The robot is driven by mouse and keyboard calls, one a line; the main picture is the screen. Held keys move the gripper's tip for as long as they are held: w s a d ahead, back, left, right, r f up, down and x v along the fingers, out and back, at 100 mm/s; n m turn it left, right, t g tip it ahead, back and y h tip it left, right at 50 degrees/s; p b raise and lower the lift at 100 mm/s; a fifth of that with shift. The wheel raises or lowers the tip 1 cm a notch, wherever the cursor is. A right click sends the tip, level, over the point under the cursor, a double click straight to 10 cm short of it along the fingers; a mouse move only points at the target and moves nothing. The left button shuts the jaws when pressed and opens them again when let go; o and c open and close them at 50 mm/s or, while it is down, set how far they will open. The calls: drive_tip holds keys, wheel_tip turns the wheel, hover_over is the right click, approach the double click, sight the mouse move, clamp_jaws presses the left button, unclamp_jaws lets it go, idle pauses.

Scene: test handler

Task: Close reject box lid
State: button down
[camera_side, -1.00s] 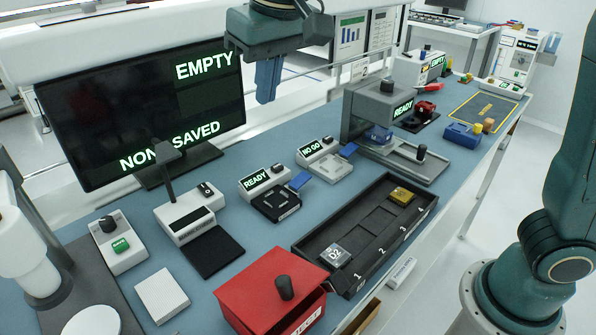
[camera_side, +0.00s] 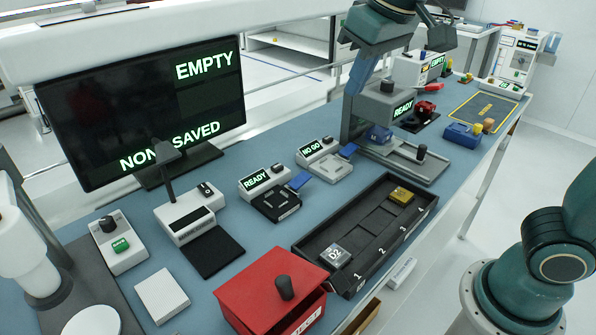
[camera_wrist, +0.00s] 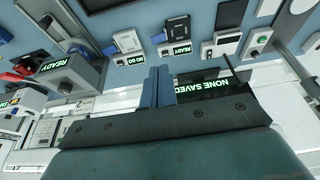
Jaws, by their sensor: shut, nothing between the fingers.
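The red reject box (camera_side: 250,290) stands at the front edge of the bench in the side view. Its red lid covers the top and carries a black knob (camera_side: 285,287); whether the lid is fully seated, I cannot tell. A white label shows on the box's front, cut off by the picture's edge. My gripper (camera_side: 352,92) is high over the back of the bench, far from the box, in front of the grey READY press. Its blue fingers are together and empty in the wrist view (camera_wrist: 158,72). The box is not in the wrist view.
A black numbered tray (camera_side: 318,262) lies just right of the box, holding a D2 chip (camera_side: 334,256) and a yellow chip (camera_side: 401,196). A white block (camera_side: 161,296) and a black pad (camera_side: 211,252) are to its left. A large monitor (camera_side: 140,110) stands behind.

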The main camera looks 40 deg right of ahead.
drive_tip(key=s+d+f, duration=0.2)
drive_tip(key=s+d, duration=0.2)
drive_tip(key=s, duration=0.1)
drive_tip(key=shift+s+d+t, duration=0.2)
drive_tip(key=shift+s+t, duration=0.05)
drive_tip(key=shift+t, duration=0.05)
drive_tip(key=w+a+f+n+g+y, duration=0.1)
drive_tip(key=a+n+g+y, duration=0.2)
drive_tip(key=a+n, duration=0.5)
drive_tip(key=w+a+f+n+g+y, duration=0.1)
drive_tip(key=a+n+g+y, duration=0.3)
drive_tip(key=a+n+y, duration=0.2)
drive_tip(key=shift+w+a+f+n+g, duration=0.25)
drive_tip(key=shift+a+n, duration=1.05)
drive_tip(key=shift+a, duration=0.75)
drive_tip(key=shift+a, duration=0.1)
